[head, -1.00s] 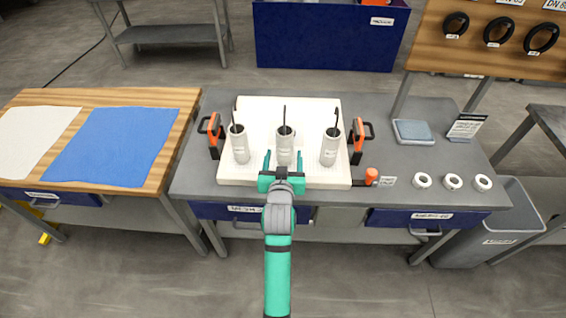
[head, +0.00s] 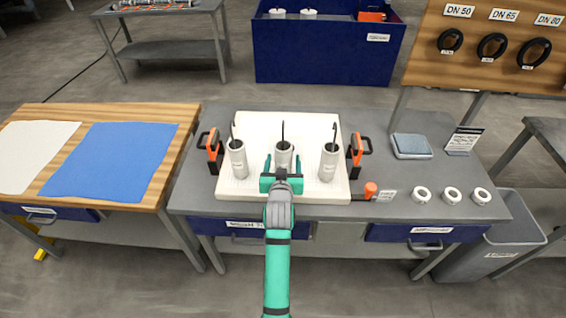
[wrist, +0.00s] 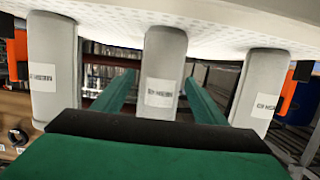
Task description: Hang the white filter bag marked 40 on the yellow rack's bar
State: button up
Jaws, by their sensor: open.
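Three whitish cylindrical filter bags with dark hooks on top stand on a white board: left (head: 238,160), middle (head: 283,153), right (head: 329,162). Each has a small label, but I cannot read which is marked 40. My teal gripper (head: 281,166) is open at the middle bag, its lower part hidden behind the gripper. In the wrist view the middle bag (wrist: 163,70) shows between the two fingers, with gaps on both sides; the left bag (wrist: 53,60) and right bag (wrist: 260,90) lie outside them. I cannot make out the yellow rack or its bar.
The white board (head: 255,120) lies on a grey table between two orange-and-black clamps (head: 213,147) (head: 355,150). An orange knob (head: 370,190) and white rings (head: 452,195) are to the right. A wooden table (head: 160,125) with white and blue sheets stands left.

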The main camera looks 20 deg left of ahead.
aim_at(283, 156)
jog(key=c, duration=1)
jog(key=shift+r, duration=2.5)
jog(key=shift+r, duration=0.1)
